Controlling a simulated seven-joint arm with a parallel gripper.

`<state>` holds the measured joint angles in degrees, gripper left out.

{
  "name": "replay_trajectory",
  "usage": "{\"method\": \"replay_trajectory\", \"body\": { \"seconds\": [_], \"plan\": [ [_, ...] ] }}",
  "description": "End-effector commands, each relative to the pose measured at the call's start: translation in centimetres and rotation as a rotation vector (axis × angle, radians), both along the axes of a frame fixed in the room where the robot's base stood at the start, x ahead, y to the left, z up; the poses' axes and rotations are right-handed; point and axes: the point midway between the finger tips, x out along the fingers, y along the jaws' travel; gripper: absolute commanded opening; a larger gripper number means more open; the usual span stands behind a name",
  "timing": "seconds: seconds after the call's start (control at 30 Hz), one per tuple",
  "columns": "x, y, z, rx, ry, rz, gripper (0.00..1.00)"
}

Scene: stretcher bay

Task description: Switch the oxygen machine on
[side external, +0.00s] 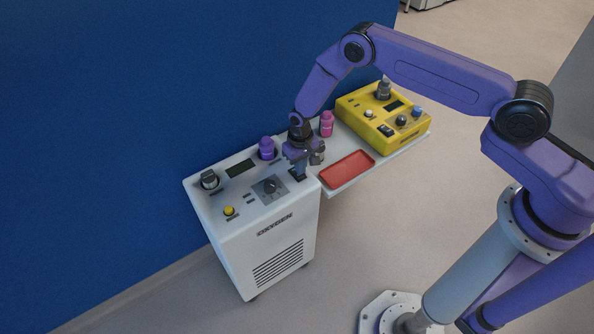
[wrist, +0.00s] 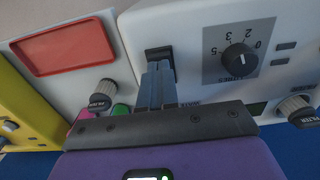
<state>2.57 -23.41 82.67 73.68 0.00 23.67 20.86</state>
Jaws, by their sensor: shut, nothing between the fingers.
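The white oxygen machine (side external: 282,225) stands at the left against the blue wall, with OXYGEN lettered on its front. A black switch (wrist: 158,53) is set in its top panel near the edge beside the shelf; it also shows in the side view (side external: 298,175), partly under my gripper. My gripper (side external: 299,168) points down at the switch. In the wrist view its two fingers (wrist: 158,67) are shut together and empty, with their tips at the switch's edge. I cannot tell whether they touch or press it. The switch's position is unclear.
A dial (wrist: 238,60) sits beside the switch. The adjoining shelf carries a red tray (side external: 347,169), a pink item (side external: 326,123) and a yellow device (side external: 383,117).

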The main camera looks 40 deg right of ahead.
Motion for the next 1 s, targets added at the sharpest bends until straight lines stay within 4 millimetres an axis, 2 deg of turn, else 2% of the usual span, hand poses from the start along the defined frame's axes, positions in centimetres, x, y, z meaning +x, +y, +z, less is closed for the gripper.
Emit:
{"method": "replay_trajectory", "body": {
  "seconds": [1.0],
  "plan": [
    [0.0, 0.0, -1.3, 0.000, -0.001, 0.000, 0.00]
  ]
}}
